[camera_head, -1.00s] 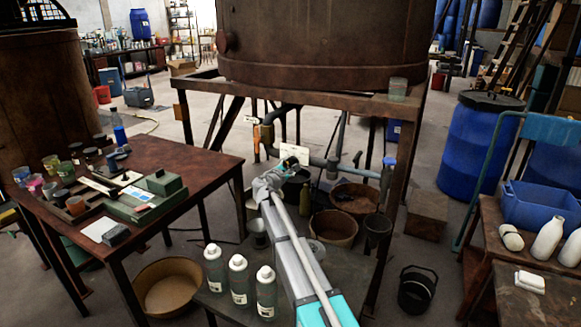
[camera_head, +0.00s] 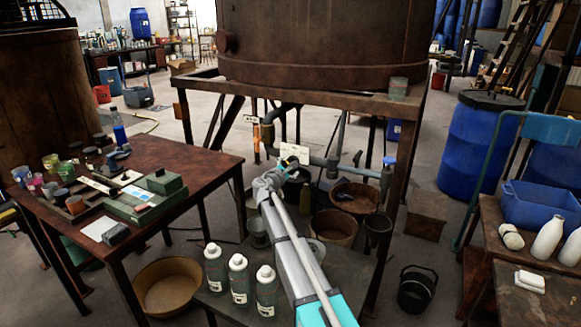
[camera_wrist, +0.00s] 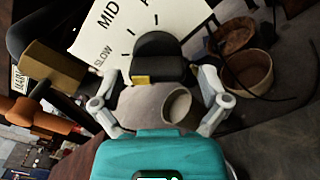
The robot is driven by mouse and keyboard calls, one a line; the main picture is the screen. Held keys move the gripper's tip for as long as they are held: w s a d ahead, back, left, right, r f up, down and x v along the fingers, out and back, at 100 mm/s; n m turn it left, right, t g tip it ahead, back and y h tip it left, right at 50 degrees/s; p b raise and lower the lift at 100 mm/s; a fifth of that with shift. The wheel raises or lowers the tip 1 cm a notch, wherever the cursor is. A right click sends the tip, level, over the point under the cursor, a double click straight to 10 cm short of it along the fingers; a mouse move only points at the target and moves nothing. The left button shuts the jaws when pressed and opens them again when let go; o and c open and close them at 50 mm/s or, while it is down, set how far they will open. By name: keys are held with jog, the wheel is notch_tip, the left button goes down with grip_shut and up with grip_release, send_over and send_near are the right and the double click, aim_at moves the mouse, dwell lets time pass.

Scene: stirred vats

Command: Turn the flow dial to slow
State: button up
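The flow dial has a white face (camera_wrist: 112,38) with "SLOW", "MID" and a partly cut-off word in the wrist view. Its black knob (camera_wrist: 158,52) sits at the lower edge of the face, with a yellow mark (camera_wrist: 140,79) at its lower left end. My gripper (camera_wrist: 158,84) is open, one finger on each side of the knob, with visible gaps and no clear contact. In the head view my gripper (camera_head: 268,184) is small, below the pipework under the vat; I cannot make out the dial's setting there.
The big rusty vat (camera_head: 320,45) stands on a frame above. Pipes (camera_head: 315,160) run behind my gripper. Tan tubs (camera_head: 334,228) and several white-capped bottles (camera_head: 239,280) are near my arm. A table with cups (camera_head: 200,160) stands at left.

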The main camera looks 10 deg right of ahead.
dwell(0.4)
jog(key=v, duration=1.2)
dwell(0.3)
jog(key=s+d+f+m+g+y, duration=0.1)
jog(key=s+d+f+m+g, duration=0.45)
jog(key=s, duration=0.25)
jog(key=s+d+f+m+g+y, duration=0.1)
jog(key=s+d+f+m+g, duration=0.3)
jog(key=s+d+f+m, duration=0.4)
jog(key=s+a+f+m+g+y, duration=0.2)
jog(key=s+m+y, duration=0.15)
jog(key=s, duration=0.55)
jog(key=s+a+f+m+g+y, duration=0.3)
jog(key=s+y, duration=0.2)
jog(key=s, duration=0.4)
notch_tip(320, 180, up, 24)
jog(key=p, duration=2.4)
jog(key=shift+s+a+r, duration=0.15)
jog(key=shift+s+r, duration=0.05)
jog(key=shift+s, duration=0.25)
